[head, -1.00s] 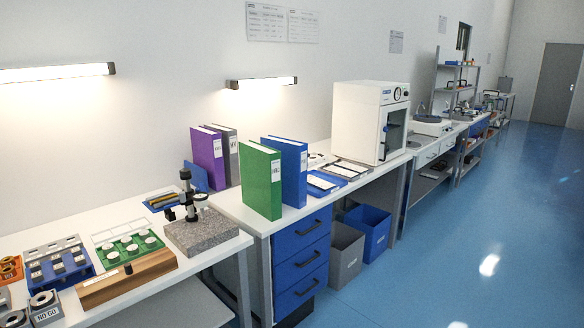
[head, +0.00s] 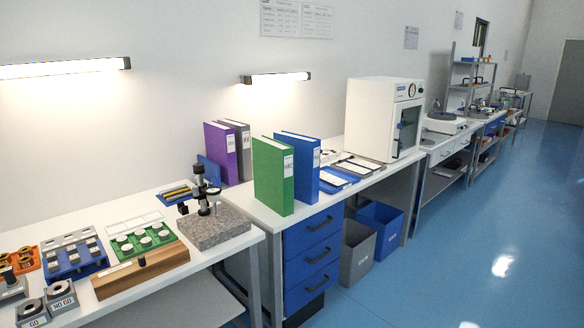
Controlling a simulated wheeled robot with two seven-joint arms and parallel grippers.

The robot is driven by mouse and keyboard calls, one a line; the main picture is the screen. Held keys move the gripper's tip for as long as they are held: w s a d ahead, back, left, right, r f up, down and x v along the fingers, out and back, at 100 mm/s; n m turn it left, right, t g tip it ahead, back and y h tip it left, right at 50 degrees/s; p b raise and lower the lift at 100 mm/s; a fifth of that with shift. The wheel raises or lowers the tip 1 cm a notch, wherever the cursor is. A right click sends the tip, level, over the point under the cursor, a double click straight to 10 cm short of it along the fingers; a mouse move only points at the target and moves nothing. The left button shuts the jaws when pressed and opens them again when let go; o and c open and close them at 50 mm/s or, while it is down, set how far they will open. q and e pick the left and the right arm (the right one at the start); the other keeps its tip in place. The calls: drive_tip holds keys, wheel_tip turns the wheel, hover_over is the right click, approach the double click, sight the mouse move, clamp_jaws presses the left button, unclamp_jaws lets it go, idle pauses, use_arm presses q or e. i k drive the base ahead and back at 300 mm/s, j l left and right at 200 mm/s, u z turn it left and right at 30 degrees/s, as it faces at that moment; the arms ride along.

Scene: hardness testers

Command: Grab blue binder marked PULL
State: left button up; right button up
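One blue binder (head: 299,165) stands upright on the white bench in the head view, just right of and partly behind a green binder (head: 273,178). Its spine carries a white label, too small to read here. A purple binder (head: 220,152) and a grey binder (head: 240,150) stand upright farther back to the left. A lower blue item (head: 210,171) shows beside the purple binder, mostly hidden. Neither of my grippers is in view.
A comparator stand on a granite block (head: 213,227) sits on the nearer bench, left of the binders. A white cabinet (head: 370,118) stands farther right. Blue drawers (head: 312,255) and grey and blue bins (head: 381,229) are below. The blue floor at right is clear.

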sight(308, 150)
drive_tip(key=i+l, duration=0.15)
drive_tip(key=i, duration=0.65)
drive_tip(key=i+l, duration=0.15)
drive_tip(key=i, duration=0.6)
